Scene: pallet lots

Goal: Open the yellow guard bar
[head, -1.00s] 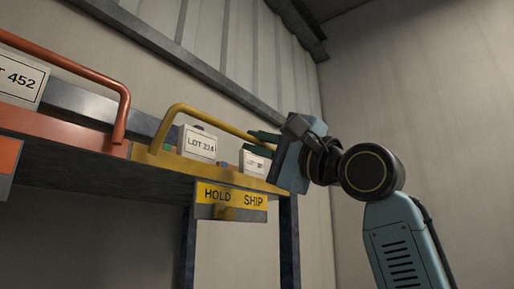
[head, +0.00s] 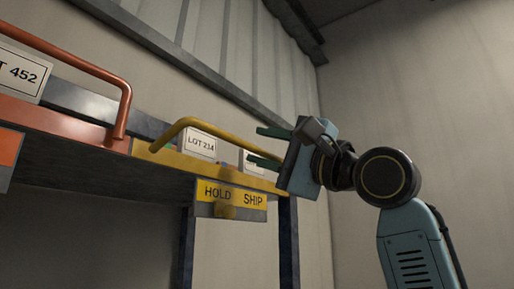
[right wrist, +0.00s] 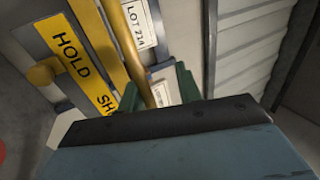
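The yellow guard bar (head: 235,139) runs along the front of the yellow-edged shelf, in front of the lot cards. Its left end bends down to the shelf edge. My right gripper (head: 268,147) is at the bar's right end with its green fingers spread apart, one above and one below the bar. In the right wrist view the bar (right wrist: 138,72) passes between the green fingers, with a gap on the right finger's side. Whether a finger touches the bar I cannot tell. My left gripper is not in view.
A HOLD/SHIP sign (head: 231,195) with a yellow knob (head: 225,212) hangs below the shelf edge. A LOT 214 card (head: 199,144) stands behind the bar. An orange bar (head: 75,60) and LOT 452 card (head: 22,74) are at left.

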